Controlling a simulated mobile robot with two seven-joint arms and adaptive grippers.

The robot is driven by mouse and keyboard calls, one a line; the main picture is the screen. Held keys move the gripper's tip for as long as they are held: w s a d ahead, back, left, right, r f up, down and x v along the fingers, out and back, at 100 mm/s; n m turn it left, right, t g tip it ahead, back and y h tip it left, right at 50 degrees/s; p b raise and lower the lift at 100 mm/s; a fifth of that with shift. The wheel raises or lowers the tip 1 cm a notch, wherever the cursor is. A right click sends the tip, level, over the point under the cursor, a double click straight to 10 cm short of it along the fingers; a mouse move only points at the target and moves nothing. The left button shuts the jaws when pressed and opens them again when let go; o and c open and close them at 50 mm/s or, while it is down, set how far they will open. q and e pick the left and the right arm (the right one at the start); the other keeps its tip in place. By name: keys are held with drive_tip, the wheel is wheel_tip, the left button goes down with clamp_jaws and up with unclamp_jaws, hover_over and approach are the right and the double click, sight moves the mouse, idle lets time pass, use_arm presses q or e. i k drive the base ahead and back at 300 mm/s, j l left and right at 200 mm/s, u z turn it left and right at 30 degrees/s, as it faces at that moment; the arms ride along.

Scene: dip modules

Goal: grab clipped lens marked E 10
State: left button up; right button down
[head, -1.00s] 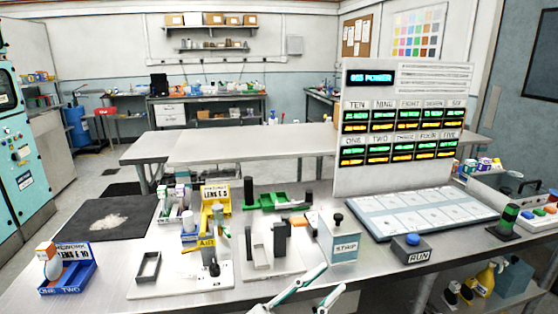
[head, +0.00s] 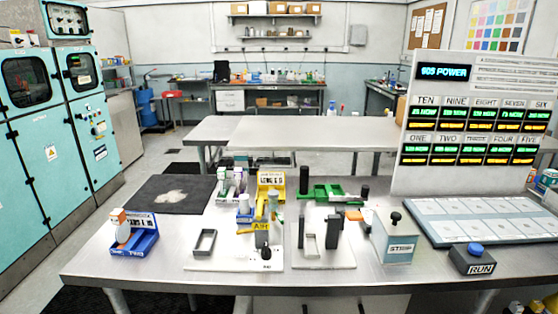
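A blue two-slot holder (head: 148,243) stands at the left front of the steel bench, with a printed label card (head: 140,220) at its back. The card's text is too small to read surely now. A pale rounded piece (head: 123,233) with an orange-and-white top (head: 118,214) stands in its left slot. A yellow holder (head: 271,186) with another label card stands further right, its lettering also unclear. Neither of my grippers is in the head view.
A white fixture plate (head: 215,260) with a dark frame, a STRIP box (head: 394,237), a blue-topped RUN button box (head: 472,259) and a tall display panel (head: 455,165) stand to the right. A dark mat (head: 165,196) lies behind the blue holder. Bare steel surrounds the holder's front.

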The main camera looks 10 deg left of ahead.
sight(123, 235)
drive_tip(key=u, duration=1.45)
drive_tip(key=z, duration=0.3)
drive_tip(key=i+j+z, duration=0.15)
drive_tip(key=j+z, duration=0.15)
drive_tip(key=z, duration=0.2)
drive_tip(key=i+j+z, duration=0.1)
drive_tip(key=j+z, duration=0.7)
drive_tip(key=j, duration=0.5)
